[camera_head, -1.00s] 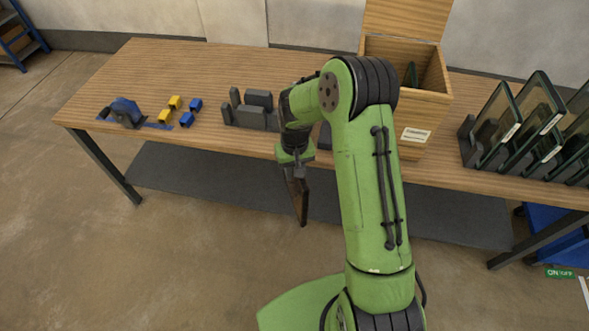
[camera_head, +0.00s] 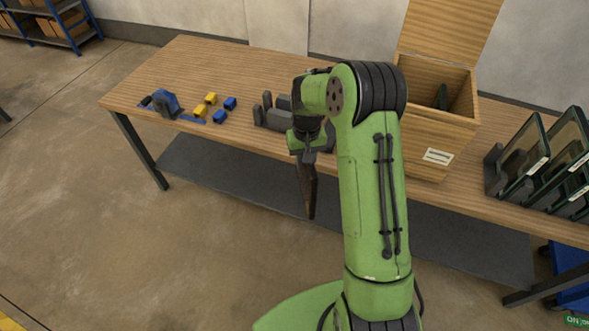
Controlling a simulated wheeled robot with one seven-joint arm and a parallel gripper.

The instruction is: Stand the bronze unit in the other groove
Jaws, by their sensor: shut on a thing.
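My gripper (camera_head: 307,158) hangs in front of the table's front edge, pointing down. It is shut on a thin, dark brown plate, which looks like the bronze unit (camera_head: 310,196). The plate hangs upright, seen nearly edge-on, clear of the table and over the floor. A dark grey holder with upright blocks (camera_head: 270,116) stands on the table behind and left of the gripper. My arm hides its right part, and I cannot make out its grooves clearly.
An open wooden box (camera_head: 430,135) with a raised lid stands right of my arm. A dark rack with several framed glass panels (camera_head: 545,160) is at the far right. A blue tool (camera_head: 162,103) and small yellow and blue blocks (camera_head: 211,98) lie left. The table's (camera_head: 205,60) back left is clear.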

